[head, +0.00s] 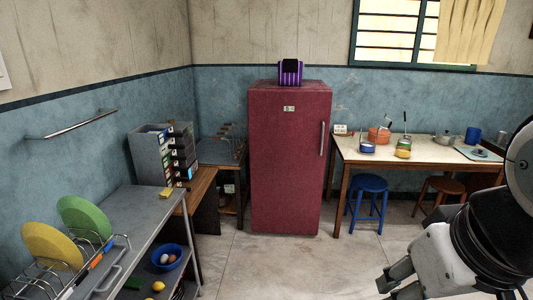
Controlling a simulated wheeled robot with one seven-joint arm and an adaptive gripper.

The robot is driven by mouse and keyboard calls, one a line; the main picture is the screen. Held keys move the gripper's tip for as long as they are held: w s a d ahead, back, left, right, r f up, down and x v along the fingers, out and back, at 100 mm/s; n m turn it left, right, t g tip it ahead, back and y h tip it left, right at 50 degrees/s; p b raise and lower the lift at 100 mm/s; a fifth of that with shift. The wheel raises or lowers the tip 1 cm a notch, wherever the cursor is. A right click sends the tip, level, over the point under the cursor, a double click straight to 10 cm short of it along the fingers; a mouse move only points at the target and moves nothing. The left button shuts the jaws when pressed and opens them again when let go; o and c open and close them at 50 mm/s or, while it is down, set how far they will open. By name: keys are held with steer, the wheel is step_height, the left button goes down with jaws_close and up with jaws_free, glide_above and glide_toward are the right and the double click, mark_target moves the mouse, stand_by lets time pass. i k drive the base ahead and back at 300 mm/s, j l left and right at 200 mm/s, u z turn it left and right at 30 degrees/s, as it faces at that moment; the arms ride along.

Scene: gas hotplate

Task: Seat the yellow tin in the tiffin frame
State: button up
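A small yellow tin (403,153) stands on the pale-topped table at the right, near its front edge. A similar blue tin (367,148) stands to its left. A thin upright piece with a dark knob (405,120) rises behind the yellow tin; it may belong to the tiffin frame, but it is too small to tell. My gripper (390,287) is at the lower right, far in front of the table and away from the tins. Its two fingers look apart, with nothing seen between them.
The table (433,156) also holds an orange pot (379,135), a grey pot (444,138), a blue mug (473,134) and a tray (480,154). A blue stool (370,184) and a reddish stool (446,184) stand under its front. Open floor (300,265) lies before the red fridge (287,160).

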mark_target(362, 152)
steer(key=i+z, duration=0.15)
steer(key=i, duration=0.45)
steer(key=i+z, duration=0.15)
steer(key=i, duration=0.5)
steer(key=i+j+z, duration=0.15)
steer(key=i, duration=0.45)
steer(key=i+l+z, duration=0.15)
steer(key=i, duration=0.65)
steer(key=i+j+z, duration=0.15)
steer(key=i, duration=0.65)
steer(key=i+z, duration=0.2)
steer(key=i, duration=0.6)
